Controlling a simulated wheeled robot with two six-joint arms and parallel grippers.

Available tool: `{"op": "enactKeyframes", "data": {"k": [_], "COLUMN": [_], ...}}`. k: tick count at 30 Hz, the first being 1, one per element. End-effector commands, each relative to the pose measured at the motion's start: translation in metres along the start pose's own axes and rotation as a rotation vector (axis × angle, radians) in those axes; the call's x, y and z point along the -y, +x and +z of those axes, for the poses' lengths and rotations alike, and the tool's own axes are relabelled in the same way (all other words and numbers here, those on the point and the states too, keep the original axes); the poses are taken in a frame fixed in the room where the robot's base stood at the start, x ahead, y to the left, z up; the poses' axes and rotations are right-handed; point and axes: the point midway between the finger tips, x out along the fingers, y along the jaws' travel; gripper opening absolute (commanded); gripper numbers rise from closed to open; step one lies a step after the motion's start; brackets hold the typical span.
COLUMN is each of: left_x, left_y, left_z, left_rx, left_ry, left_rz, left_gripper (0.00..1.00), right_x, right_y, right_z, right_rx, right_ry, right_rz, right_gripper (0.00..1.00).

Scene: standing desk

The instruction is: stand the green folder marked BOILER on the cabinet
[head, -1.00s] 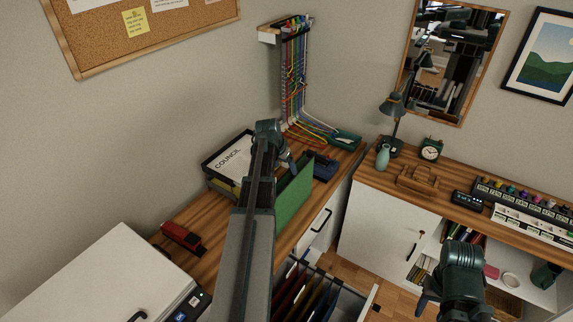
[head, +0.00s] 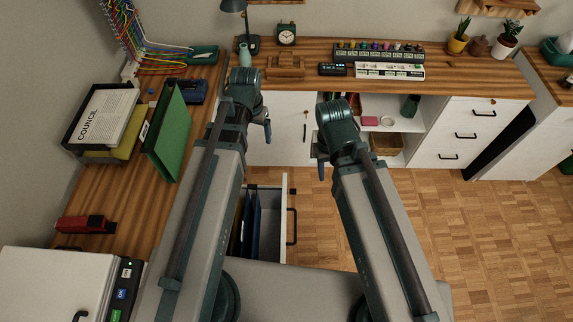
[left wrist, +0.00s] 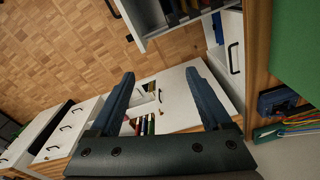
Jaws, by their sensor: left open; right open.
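The green folder (head: 168,130) stands upright on the wooden desk at the left, beside the paper tray. Its BOILER mark is not readable from here. A green surface, likely the folder, shows at the right edge of the left wrist view (left wrist: 296,45). A long white cabinet (head: 475,125) with a wooden top stands along the back wall. My left gripper (head: 266,126) is open and empty, to the right of the folder and apart from it; its spread fingers show in the left wrist view (left wrist: 164,90). My right gripper (head: 321,168) is open over the floor, before the cabinet.
A tray with COUNCIL papers (head: 100,118), a red stapler (head: 85,223) and coloured cables (head: 130,45) are on the desk. An open drawer (head: 290,210) holds dark folders. A clock (head: 287,34), wooden holder (head: 285,68) and power strip (head: 390,70) occupy the cabinet top; its right part has bare room.

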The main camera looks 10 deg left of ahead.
Motion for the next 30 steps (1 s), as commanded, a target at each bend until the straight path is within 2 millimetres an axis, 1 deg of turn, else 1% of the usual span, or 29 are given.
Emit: {"op": "enactKeyframes", "data": {"k": [1,3,6,9,12,14,23,26,30], "left_x": [-0.031,-0.06,-0.091,-0.111,-0.121,-0.124,-0.125,-0.125,-0.125], "left_y": [-0.001,-0.002,-0.004,-0.006,-0.007,-0.007,-0.007,0.0,0.022], "left_z": [0.017,0.033,0.053,0.069,0.077,0.079,0.08,0.08,0.081], "left_rx": [0.024,0.055,0.088,0.109,0.119,0.123,0.125,0.124,0.124], "left_ry": [0.037,0.067,0.101,0.124,0.136,0.139,0.138,0.138,0.138], "left_rz": [-0.009,-0.026,-0.051,-0.07,-0.083,-0.087,-0.088,-0.088,-0.088], "left_gripper": [0.82,0.82,0.82,0.82,0.82,0.82,0.82,0.82,0.82], "right_x": [0.0,0.0,0.0,0.0,0.0,0.0,0.0,0.001,0.003], "right_y": [0.0,0.0,0.0,0.0,0.0,0.0,0.0,0.007,0.029], "right_z": [0.0,0.0,0.0,0.0,0.0,0.0,0.0,0.0,-0.002], "right_rx": [0.0,0.0,0.0,0.0,0.0,0.0,0.0,0.0,0.0], "right_ry": [0.0,0.0,0.0,0.0,0.0,0.0,0.0,0.0,0.001], "right_rz": [0.0,0.0,0.0,0.0,0.0,0.0,0.0,0.0,0.0], "right_gripper": [0.5,0.5,0.5,0.5,0.5,0.5,0.5,0.5,0.5]}}
